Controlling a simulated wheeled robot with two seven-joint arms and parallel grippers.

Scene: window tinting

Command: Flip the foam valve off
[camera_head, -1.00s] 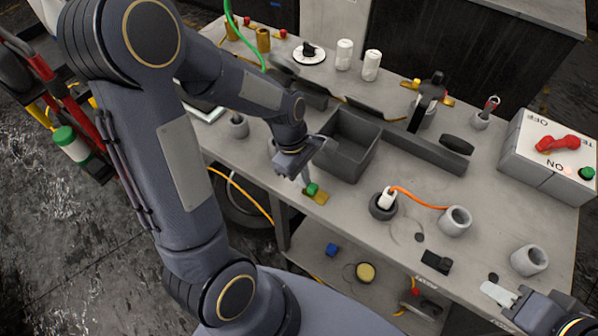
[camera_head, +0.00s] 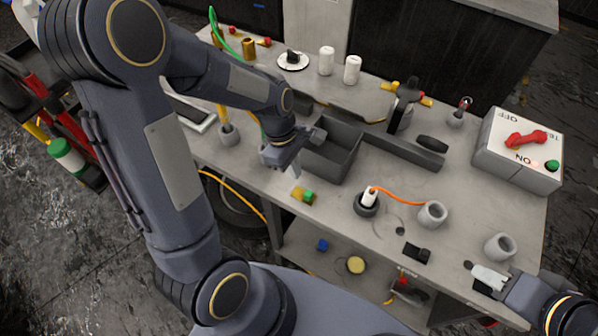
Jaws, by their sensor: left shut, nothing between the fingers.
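A small brass-coloured fitting (camera_head: 297,192) with a green part (camera_head: 308,196) sits at the front edge of the workbench; it looks like the foam valve, though no label is readable. The green part lies at the right end of the fitting. My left gripper (camera_head: 294,172) is shut and empty, fingers pointing down, just above and behind the fitting, apparently apart from it. My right gripper (camera_head: 486,280) is at the bench's front right edge; its finger gap is not clear.
A grey open bin (camera_head: 335,160) stands right behind my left gripper. A grey holder (camera_head: 229,136) is left.

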